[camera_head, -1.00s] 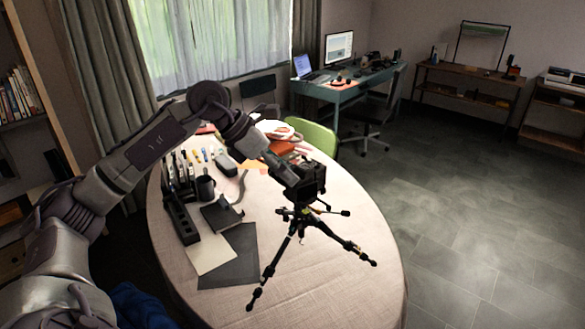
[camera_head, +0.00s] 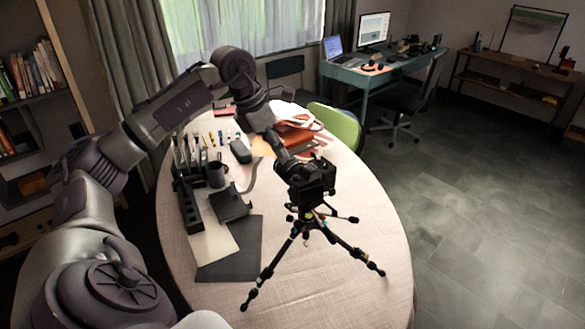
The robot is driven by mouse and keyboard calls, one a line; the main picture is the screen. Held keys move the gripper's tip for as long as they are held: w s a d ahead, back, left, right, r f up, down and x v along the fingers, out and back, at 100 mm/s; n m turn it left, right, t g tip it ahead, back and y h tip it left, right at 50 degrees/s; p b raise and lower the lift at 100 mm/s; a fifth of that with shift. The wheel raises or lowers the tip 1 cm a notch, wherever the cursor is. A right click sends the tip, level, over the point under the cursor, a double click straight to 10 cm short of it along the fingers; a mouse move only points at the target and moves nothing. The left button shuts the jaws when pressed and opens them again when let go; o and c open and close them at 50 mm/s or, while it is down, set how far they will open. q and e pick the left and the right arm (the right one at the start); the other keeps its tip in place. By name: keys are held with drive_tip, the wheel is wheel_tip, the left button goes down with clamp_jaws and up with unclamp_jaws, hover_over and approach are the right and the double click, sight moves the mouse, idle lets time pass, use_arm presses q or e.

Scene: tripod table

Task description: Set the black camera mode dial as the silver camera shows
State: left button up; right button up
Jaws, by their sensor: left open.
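A black camera (camera_head: 314,186) stands on a black tripod (camera_head: 302,232) on the round table. Its mode dial is too small and too covered to read. My left gripper (camera_head: 287,166) reaches down to the camera's upper left side and is open. Its dark fingers blend with the camera, so I cannot tell whether they touch the dial. I cannot make out a silver camera in this view. My right gripper is not in view.
The round table (camera_head: 355,285) has a pale cloth, with bare room around the tripod. To the left are a dark mug (camera_head: 216,174), a black organizer (camera_head: 188,206) and a dark sheet (camera_head: 231,252). A green chair (camera_head: 337,124) stands behind.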

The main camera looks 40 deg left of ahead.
sight(295, 176)
use_arm(q)
drive_tip(key=p+x, duration=0.2)
drive_tip(key=x, duration=0.6)
drive_tip(key=shift+w+r, duration=0.15)
drive_tip(key=shift+w, duration=0.05)
drive_tip(key=shift+w+f, duration=0.1)
drive_tip(key=shift+f, duration=0.2)
drive_tip(key=shift+d+f, duration=0.1)
drive_tip(key=shift+f, duration=0.1)
clamp_jaws()
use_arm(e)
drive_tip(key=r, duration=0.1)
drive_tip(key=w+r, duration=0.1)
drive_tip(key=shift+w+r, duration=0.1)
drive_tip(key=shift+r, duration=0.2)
